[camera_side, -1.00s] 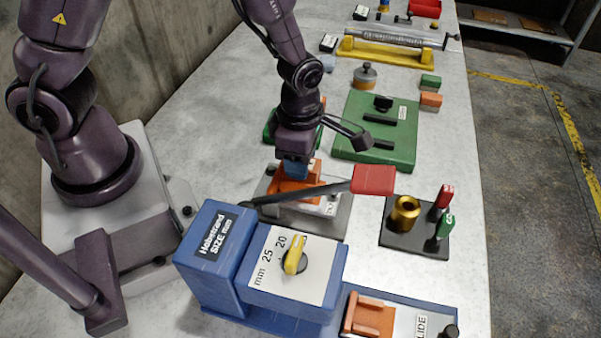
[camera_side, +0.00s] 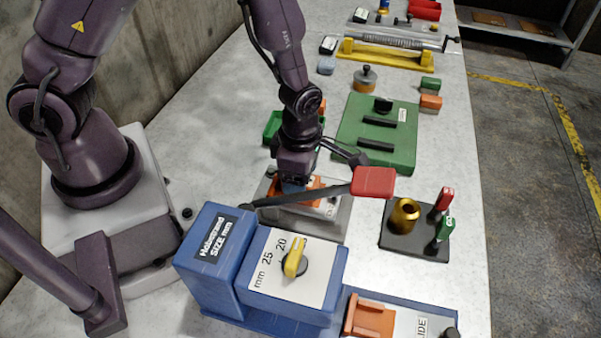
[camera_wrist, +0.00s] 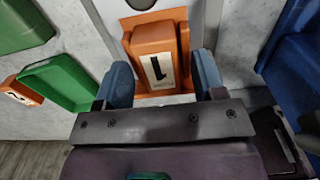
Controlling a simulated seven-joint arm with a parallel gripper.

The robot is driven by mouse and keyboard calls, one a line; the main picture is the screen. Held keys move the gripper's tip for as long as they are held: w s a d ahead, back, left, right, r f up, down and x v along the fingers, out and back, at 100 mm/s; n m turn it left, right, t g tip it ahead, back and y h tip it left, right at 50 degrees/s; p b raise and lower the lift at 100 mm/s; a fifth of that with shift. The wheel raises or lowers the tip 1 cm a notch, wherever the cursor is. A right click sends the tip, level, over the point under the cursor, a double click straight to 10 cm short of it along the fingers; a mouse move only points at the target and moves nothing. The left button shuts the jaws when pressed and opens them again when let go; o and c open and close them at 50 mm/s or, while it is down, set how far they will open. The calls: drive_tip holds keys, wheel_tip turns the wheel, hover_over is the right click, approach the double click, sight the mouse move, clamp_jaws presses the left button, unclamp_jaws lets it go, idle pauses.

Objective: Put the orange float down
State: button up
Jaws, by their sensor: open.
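The orange float (camera_wrist: 152,50), a block with a white label marked 1, shows in the wrist view, with more orange surface around its right and near sides. In the side view the orange part (camera_side: 314,185) is at the grey fixture (camera_side: 335,223), partly hidden by my gripper and a lever. My gripper (camera_wrist: 162,80) is open. Its blue fingers are on either side of the float's near end, with a visible gap on the right; contact on the left cannot be told. In the side view my gripper (camera_side: 294,186) is low over the fixture.
A lever with a red handle (camera_side: 373,181) crosses in front of the fixture. A blue size-selector unit (camera_side: 215,245) stands in front. A black stand with a brass cup (camera_side: 404,211) is to the right. A green plate (camera_side: 400,146) and green tray (camera_wrist: 58,80) lie nearby.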

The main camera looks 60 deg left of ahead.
drive_tip(key=shift+r, duration=0.1)
drive_tip(key=s+a+r+m+t+h, duration=0.1)
drive_tip(key=s+a+r+m, duration=0.1)
drive_tip(key=r+m, duration=0.65)
drive_tip(key=s+a+r+m+t+h, duration=0.1)
drive_tip(key=r+m, duration=0.3)
drive_tip(key=r, duration=1)
drive_tip(key=s+a+r+m+t+y, duration=0.2)
drive_tip(key=s+r+m, duration=0.5)
drive_tip(key=m, duration=0.7)
drive_tip(key=shift+a+t, duration=0.8)
drive_tip(key=shift+a, duration=0.25)
